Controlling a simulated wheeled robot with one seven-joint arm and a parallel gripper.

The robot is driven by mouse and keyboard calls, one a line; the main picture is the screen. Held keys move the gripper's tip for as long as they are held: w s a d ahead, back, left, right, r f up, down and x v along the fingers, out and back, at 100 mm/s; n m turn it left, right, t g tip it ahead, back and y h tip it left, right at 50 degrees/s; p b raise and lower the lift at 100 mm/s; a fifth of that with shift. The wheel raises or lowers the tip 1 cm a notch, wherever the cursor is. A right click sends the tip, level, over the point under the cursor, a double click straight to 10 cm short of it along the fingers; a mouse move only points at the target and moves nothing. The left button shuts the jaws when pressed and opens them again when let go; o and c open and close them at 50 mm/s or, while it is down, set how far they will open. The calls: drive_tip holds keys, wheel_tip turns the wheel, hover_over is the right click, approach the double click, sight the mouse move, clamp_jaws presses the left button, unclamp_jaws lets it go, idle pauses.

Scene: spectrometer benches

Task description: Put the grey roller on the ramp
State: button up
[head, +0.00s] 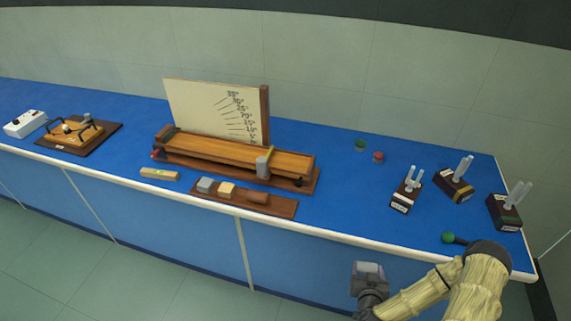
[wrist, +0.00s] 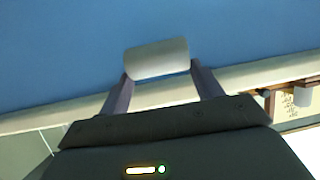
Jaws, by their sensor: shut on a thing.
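My gripper (wrist: 160,75) is shut on the grey roller (wrist: 157,60), a smooth cylinder lying crosswise between the fingertips in the wrist view. In the head view my gripper (head: 369,272) is in front of the bench's front edge, and the roller cannot be made out there. The wooden ramp (head: 215,149) lies low on its dark base in the middle of the bench, to the left of and beyond my gripper. A grey upright cylinder-like part (head: 263,164) stands at the ramp's front side, near its right end. An angle board (head: 205,108) stands behind the ramp.
A dark wooden tray (head: 285,208) in front of the ramp holds a grey block (head: 206,185), a tan block (head: 227,189) and a brown roller (head: 257,197). A spirit level (head: 159,173) lies left of it. Tuning forks (head: 407,191) stand at right. Blue bench (head: 335,200) is clear between.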

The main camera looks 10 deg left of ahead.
sight(369, 266)
wheel_tip(369, 266, up, 4)
drive_tip(key=p, duration=0.4)
drive_tip(key=shift+r, duration=0.1)
drive_tip(key=shift+s+a+f, duration=0.1)
drive_tip(key=shift+a+f, duration=0.05)
drive_tip(key=shift+f, duration=0.15)
drive_tip(key=shift+r, duration=0.15)
